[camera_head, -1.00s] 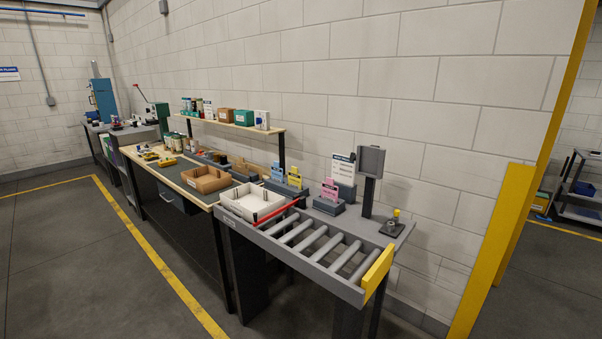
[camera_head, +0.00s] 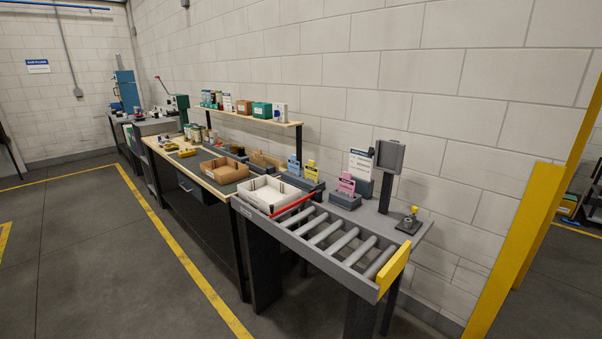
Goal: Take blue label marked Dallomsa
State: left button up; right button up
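A blue label card (camera_head: 294,164) stands in a dark holder behind the white tray on the bench. A yellow card (camera_head: 311,169) stands just right of it, and a pink card (camera_head: 346,183) stands in a grey holder (camera_head: 345,200) further right. The print on the cards is too small to read, so I cannot tell which is marked Dallomsa. Neither of my grippers shows in the head view.
A roller conveyor (camera_head: 325,236) with a yellow end stop (camera_head: 393,269) is nearest. A white tray (camera_head: 268,193) sits at its far end by a red bar. Beyond are a cardboard tray (camera_head: 225,169) and a shelf (camera_head: 250,118). Yellow pillar (camera_head: 520,245) at right; open floor at left.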

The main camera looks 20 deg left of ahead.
aim_at(293, 166)
jog(key=j+z, duration=0.25)
jog(key=j, duration=0.3)
jog(key=j+z, duration=0.3)
jog(key=j, duration=0.3)
jog(key=j+z, duration=0.25)
jog(key=j, duration=0.35)
jog(key=k+j+z, duration=0.15)
jog(key=j+z, duration=0.15)
jog(key=j, duration=0.25)
